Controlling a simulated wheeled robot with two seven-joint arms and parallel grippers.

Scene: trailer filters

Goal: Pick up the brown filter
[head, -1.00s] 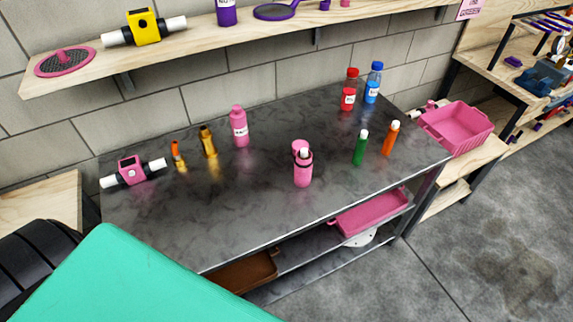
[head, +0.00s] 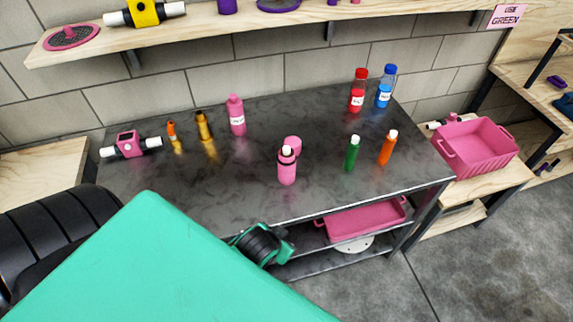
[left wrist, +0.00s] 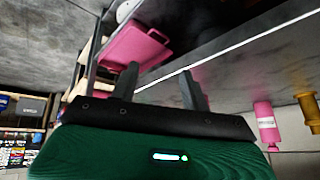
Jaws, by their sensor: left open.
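A brown-gold piece (head: 204,127), taken as the brown filter, stands upright toward the back left of the dark table (head: 240,190). It stands between a small orange-tipped piece (head: 173,132) and a pink bottle (head: 237,114). In the left wrist view, which is upside down, the brown piece (left wrist: 307,108) is at the right edge, partly cut off. My left gripper (left wrist: 158,84) is open and empty there, its fingers apart, away from the brown piece. In the head view a green and black part of my arm shows at the table's front edge; the fingertips are hidden. My right gripper is out of view.
Red (head: 357,92) and blue (head: 385,88) bottles stand behind. A pink tray (head: 365,219) is on the lower shelf. The table's front left is clear.

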